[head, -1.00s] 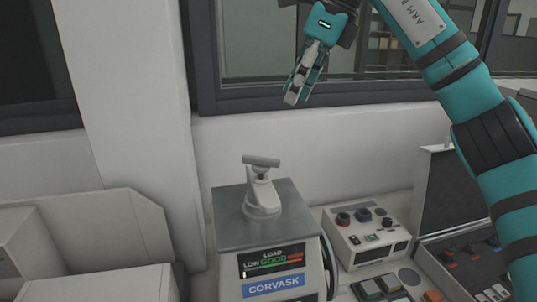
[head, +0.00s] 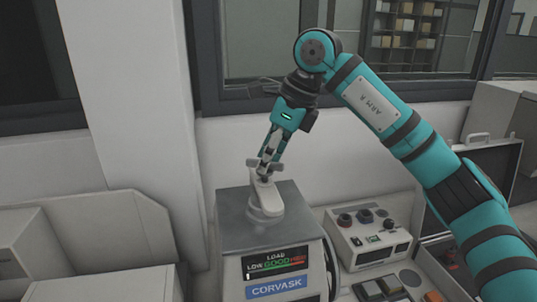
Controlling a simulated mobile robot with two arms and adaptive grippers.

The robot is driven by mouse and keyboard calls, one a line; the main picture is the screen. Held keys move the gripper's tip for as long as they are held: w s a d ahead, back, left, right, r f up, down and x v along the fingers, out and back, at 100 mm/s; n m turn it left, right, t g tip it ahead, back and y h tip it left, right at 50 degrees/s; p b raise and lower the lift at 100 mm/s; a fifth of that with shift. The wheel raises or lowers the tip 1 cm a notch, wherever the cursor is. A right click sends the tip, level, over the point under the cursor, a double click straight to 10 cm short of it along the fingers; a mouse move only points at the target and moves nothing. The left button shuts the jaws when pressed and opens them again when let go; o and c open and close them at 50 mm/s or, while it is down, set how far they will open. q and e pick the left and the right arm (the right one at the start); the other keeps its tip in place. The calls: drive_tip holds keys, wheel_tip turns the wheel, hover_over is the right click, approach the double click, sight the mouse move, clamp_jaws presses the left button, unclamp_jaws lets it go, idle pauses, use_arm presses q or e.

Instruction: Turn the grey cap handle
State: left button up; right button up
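The grey cap handle (head: 253,163) is a short bar on top of a pale cap (head: 266,197). The cap stands on the grey top of the CORVASK press (head: 233,225). My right gripper (head: 266,173) points down from above, with its fingertips at the handle and overlapping it in the head view. The fingers hide part of the bar, and I cannot tell whether they are closed on it or only beside it. My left gripper is not in view.
The press front has a LOAD gauge (head: 276,263) marked LOW and GOOD. A control box (head: 368,236) with knobs stands to the right, near an open case (head: 490,165). A white wall and window frame are behind. White housings (head: 85,235) stand at left.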

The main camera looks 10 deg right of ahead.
clamp_jaws()
